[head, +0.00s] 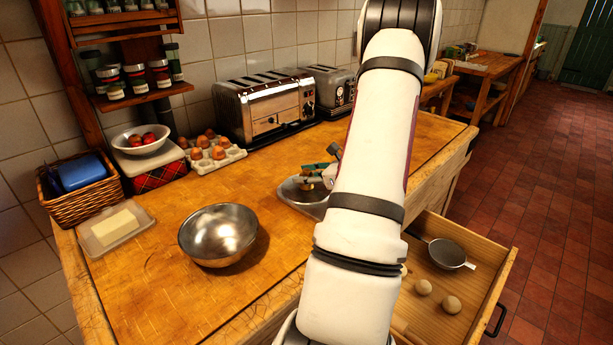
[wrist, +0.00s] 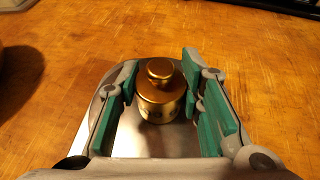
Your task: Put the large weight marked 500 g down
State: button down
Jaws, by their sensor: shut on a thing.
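A brass weight (wrist: 161,100) with a round knob stands upright between the green-padded fingers of my gripper (wrist: 160,78) in the wrist view. My gripper is shut on it. No marking on the weight can be read. A shiny metal plate or tray (wrist: 130,140) lies directly beneath it; I cannot tell whether the weight touches it. In the head view my gripper (head: 320,178) is over this metal tray (head: 296,197) on the wooden counter, partly hidden behind my arm.
A steel bowl (head: 218,234) and a butter dish (head: 116,226) stand on the counter (head: 165,285) to the left. An egg carton (head: 215,157) and a toaster (head: 265,105) are behind. An open drawer (head: 490,290) juts out at the right, holding a small pan (head: 446,254).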

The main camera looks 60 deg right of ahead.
jog(key=shift+f, duration=0.1)
jog(key=c, duration=1.1)
grip_release()
